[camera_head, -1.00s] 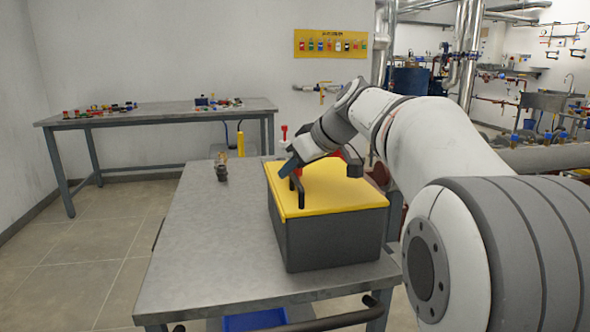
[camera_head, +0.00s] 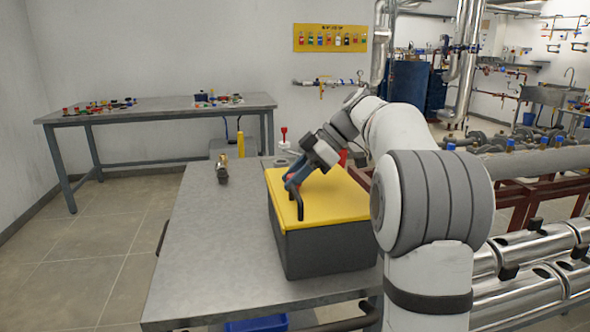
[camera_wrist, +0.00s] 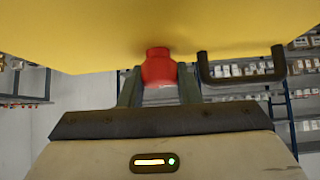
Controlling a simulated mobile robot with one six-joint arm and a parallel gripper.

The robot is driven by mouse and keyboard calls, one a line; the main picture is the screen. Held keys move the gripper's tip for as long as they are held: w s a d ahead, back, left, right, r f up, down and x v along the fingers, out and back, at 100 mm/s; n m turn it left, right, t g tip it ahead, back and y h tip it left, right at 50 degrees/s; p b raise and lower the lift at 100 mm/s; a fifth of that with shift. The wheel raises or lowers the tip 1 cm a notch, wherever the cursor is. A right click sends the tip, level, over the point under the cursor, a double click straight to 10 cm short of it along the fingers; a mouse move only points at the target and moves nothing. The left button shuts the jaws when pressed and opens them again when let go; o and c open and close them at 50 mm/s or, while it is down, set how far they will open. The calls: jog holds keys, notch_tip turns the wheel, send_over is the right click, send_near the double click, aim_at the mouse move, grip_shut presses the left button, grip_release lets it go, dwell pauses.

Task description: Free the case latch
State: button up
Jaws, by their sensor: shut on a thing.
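The case has a dark grey body (camera_head: 325,252) and a flat yellow lid (camera_head: 325,205), and it stands on a metal table. The lid looks closed. In the wrist view, the yellow surface (camera_wrist: 90,30) fills the top, and a red latch (camera_wrist: 159,66) sits against it between my fingers. My gripper (camera_wrist: 159,82) is shut on this red latch. In the head view, my gripper (camera_head: 292,184) is low over the lid's left side and hides the latch. A black handle (camera_head: 299,208) stands on the lid beside it; it also shows right of the latch in the wrist view (camera_wrist: 243,76).
The metal table (camera_head: 205,265) is mostly clear left of the case. A small brass fitting (camera_head: 222,168) stands at its back left. A blue bin (camera_head: 256,323) is below the front edge. Another table (camera_head: 160,107) with small parts stands behind, and pipes (camera_head: 540,250) run at the right.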

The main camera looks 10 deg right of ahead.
jog(key=shift+n+g, duration=0.4)
jog(key=shift+n, duration=0.1)
jog(key=o, duration=1)
jog(key=shift+p, duration=0.35)
